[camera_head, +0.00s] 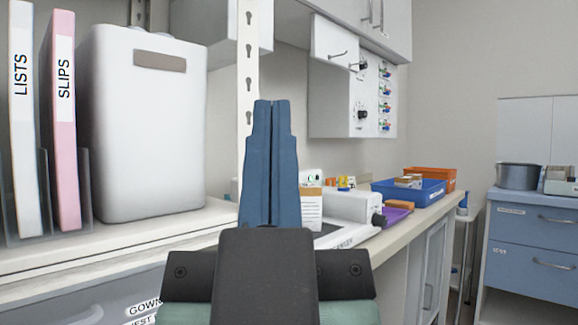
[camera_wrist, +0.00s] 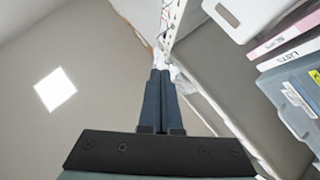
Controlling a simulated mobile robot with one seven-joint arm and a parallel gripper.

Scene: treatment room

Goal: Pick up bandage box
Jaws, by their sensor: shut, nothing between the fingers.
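My gripper (camera_head: 272,106) points up in the middle of the head view, its two blue fingers together with nothing between them. It also shows shut in the wrist view (camera_wrist: 160,73). A small white and brown box (camera_head: 311,210) stands on the counter just right of and behind the fingers, partly covered by them. Another small brown and white box (camera_head: 408,181) lies in the blue tray (camera_head: 427,194). I cannot read either label, so I cannot tell which is the bandage box. My gripper touches neither box. No such box is clear in the wrist view.
A white scale-like device (camera_head: 352,207) sits on the counter beside a purple tray (camera_head: 396,215). An orange bin (camera_head: 432,176) is behind the blue tray. A slotted white post (camera_head: 248,70), a large white container (camera_head: 148,120) and binders (camera_head: 62,120) stand left. A blue drawer cabinet (camera_head: 535,240) is right.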

